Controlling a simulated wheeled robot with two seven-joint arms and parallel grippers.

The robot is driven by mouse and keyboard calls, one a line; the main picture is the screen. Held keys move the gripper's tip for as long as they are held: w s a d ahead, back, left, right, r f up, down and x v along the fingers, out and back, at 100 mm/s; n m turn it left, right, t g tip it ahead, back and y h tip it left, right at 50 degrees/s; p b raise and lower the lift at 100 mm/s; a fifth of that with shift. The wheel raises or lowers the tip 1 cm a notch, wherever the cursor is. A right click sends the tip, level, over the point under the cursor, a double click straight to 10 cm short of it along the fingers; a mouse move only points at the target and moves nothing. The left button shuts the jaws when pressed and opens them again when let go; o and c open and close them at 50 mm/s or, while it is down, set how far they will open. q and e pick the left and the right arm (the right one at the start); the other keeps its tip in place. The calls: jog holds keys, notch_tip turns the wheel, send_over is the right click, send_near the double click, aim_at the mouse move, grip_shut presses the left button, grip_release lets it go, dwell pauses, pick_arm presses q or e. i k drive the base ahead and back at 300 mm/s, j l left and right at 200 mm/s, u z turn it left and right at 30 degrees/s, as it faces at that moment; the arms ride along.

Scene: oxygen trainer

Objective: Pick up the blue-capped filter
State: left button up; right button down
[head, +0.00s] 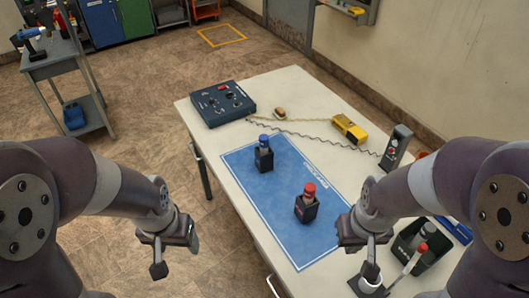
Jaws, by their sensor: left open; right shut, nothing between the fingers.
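The blue-capped filter (264,141) stands upright in a black holder (264,160) on the far part of a blue mat (245,182). A red-capped filter (309,190) stands in a similar black holder (306,209) nearer to me on the same mat. My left gripper (174,254) is open and empty, left of the table and apart from both filters. My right gripper (358,262) is shut with nothing in it, over the right side of the table near the mat's edge. Its fingertips are partly hard to make out.
On the white table (290,92) stand a dark control box (223,103), a yellow device (349,128) with a coiled cord, and a dark upright unit (396,147). A black bin (422,245) with tools sits at the right. Bare mat lies between the holders.

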aim_at(263, 139)
jog(key=i+j+z, duration=0.5)
jog(key=i+j, duration=0.2)
jog(key=j, duration=0.2)
